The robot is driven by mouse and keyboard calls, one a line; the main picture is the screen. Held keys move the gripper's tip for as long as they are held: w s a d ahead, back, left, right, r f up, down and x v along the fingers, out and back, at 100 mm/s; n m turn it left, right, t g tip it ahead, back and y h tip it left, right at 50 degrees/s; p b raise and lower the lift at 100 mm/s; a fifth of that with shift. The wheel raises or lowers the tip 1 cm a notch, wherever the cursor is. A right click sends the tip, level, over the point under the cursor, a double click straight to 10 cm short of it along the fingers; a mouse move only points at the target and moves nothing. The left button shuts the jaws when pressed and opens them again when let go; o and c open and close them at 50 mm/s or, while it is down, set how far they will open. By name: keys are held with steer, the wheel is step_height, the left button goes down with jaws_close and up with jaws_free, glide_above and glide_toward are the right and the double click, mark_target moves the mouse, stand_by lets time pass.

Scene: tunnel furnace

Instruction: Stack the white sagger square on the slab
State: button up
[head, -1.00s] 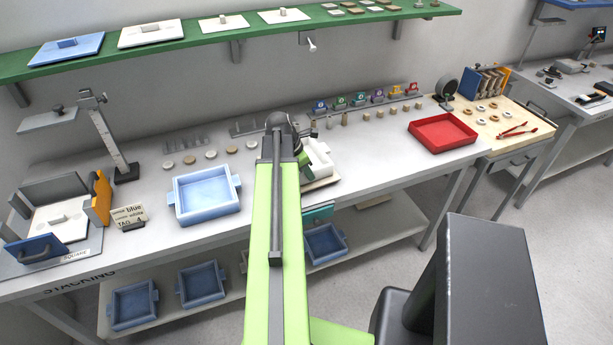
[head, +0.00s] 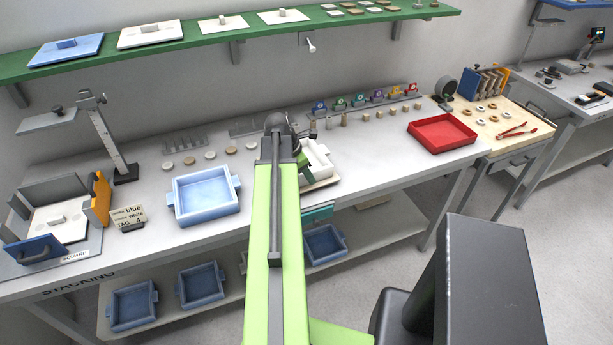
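The white sagger (head: 318,153) is on the bench just right of my green arm, partly hidden behind it. It rests on a pale board or slab (head: 322,184) whose front edge shows beneath it. My gripper (head: 306,162) is at the sagger's left side; its fingers are mostly hidden by my arm, so its opening does not show. At the bench's left end, a white slab (head: 72,232) lies flat in the stacking fixture marked "SQUARE", with small pale pieces on it. A card (head: 128,213) beside it reads blue, white and "TAG 4".
A light blue sagger (head: 206,196) stands between the fixture and my arm. A height gauge (head: 110,145) stands behind the card. A red tray (head: 442,134) is to the right. A green shelf (head: 200,38) with lids overhangs the bench. Several blue saggers sit on the lower shelf.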

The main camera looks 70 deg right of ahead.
steer(key=p+v, duration=1.5)
steer(key=v, duration=0.2)
steer(key=shift+w, duration=0.1)
